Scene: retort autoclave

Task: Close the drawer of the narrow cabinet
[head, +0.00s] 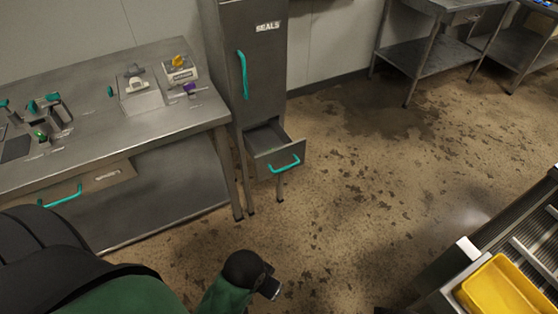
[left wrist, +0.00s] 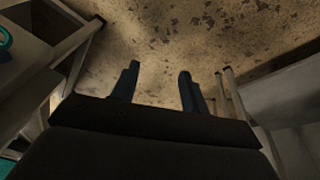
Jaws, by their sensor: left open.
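The narrow grey cabinet (head: 255,65) with a "SEALS" label stands against the wall in the head view, with a tall teal door handle (head: 243,75) on its front. Its drawer (head: 277,157) below the door is pulled out, and its empty-looking inside shows. A teal bar handle (head: 284,164) is on the drawer front. My left gripper (left wrist: 159,70) is open and empty in the left wrist view, with two dark fingers apart above the floor. In the head view my arm is low, in front of the cabinet, and its fingers are not visible. My right gripper is not in view.
A steel worktable (head: 100,120) with tools stands left of the cabinet, and its own drawer with a teal handle (head: 62,196) looks shut. A yellow tray (head: 495,290) lies on a roller conveyor (head: 460,262) at lower right. Stained floor (head: 350,200) is clear between them.

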